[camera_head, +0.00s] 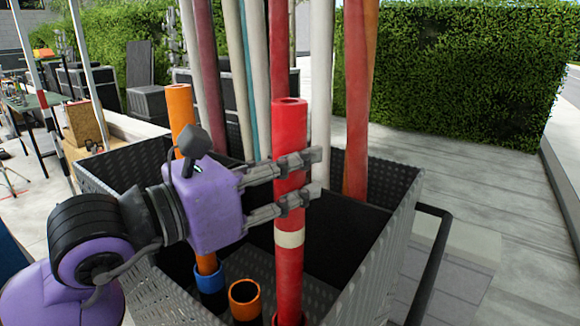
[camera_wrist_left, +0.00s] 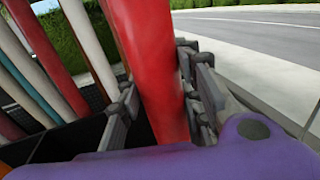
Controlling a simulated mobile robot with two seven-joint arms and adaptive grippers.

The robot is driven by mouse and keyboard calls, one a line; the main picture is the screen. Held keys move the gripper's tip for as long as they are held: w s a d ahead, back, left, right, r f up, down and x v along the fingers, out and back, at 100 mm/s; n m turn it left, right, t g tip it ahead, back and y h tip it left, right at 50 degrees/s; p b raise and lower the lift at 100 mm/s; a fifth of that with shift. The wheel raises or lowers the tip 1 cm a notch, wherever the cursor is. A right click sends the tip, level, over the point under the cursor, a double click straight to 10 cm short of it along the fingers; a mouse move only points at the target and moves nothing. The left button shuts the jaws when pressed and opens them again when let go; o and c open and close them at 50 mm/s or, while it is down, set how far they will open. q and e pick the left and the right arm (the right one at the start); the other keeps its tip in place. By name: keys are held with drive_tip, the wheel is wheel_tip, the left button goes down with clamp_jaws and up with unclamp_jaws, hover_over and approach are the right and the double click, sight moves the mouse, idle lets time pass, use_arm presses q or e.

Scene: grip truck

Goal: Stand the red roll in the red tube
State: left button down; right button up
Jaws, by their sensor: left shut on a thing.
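The red roll (camera_head: 290,150) stands upright with a pale band (camera_head: 289,238) on its lower part. My left gripper (camera_head: 305,175) is shut on the roll above that band, with fingers on both sides. The left wrist view also shows the red roll (camera_wrist_left: 155,70) between the fingers. A red rim, apparently the red tube (camera_head: 275,320), shows at the bottom edge around the roll's lower end. The picture's edge cuts this off, so I cannot tell how deep the roll sits. My right gripper is not in view.
A grey crate (camera_head: 385,265) surrounds the tubes. An empty orange-rimmed tube (camera_head: 245,291) is left of the roll. An orange roll (camera_head: 180,105) stands in a blue-rimmed tube (camera_head: 210,277). Several tall rolls stand at the back. A black rail (camera_head: 430,270) is outside right.

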use_arm(q)
drive_tip(key=c, duration=1.2)
unclamp_jaws()
drive_tip(key=shift+o, duration=0.2)
